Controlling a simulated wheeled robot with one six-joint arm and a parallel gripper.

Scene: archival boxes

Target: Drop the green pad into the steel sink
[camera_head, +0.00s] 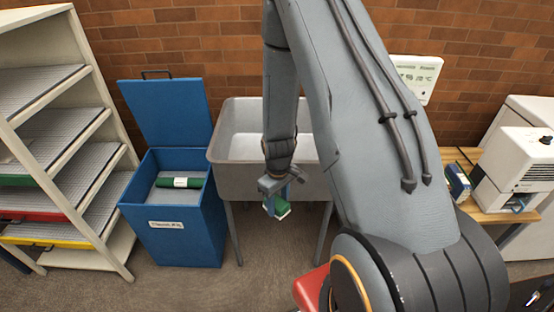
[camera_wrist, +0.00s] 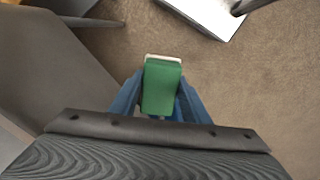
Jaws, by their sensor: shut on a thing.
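The green pad (camera_wrist: 162,88), with a whitish edge, is held between the blue fingers of my gripper (camera_wrist: 160,100) in the wrist view. In the head view the pad (camera_head: 281,209) hangs from my gripper (camera_head: 272,196), in front of the steel sink's basin and below its rim. The steel sink (camera_head: 232,178) stands on legs against the brick wall. My arm hides its right part and some of its inside. The visible part of the basin looks empty.
A blue box (camera_head: 172,238) with its lid raised stands left of the sink and holds a dark green roll (camera_head: 178,183). A shelf rack (camera_head: 95,207) is at the far left. A wooden table (camera_head: 490,207) with a white machine (camera_head: 522,160) is at the right.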

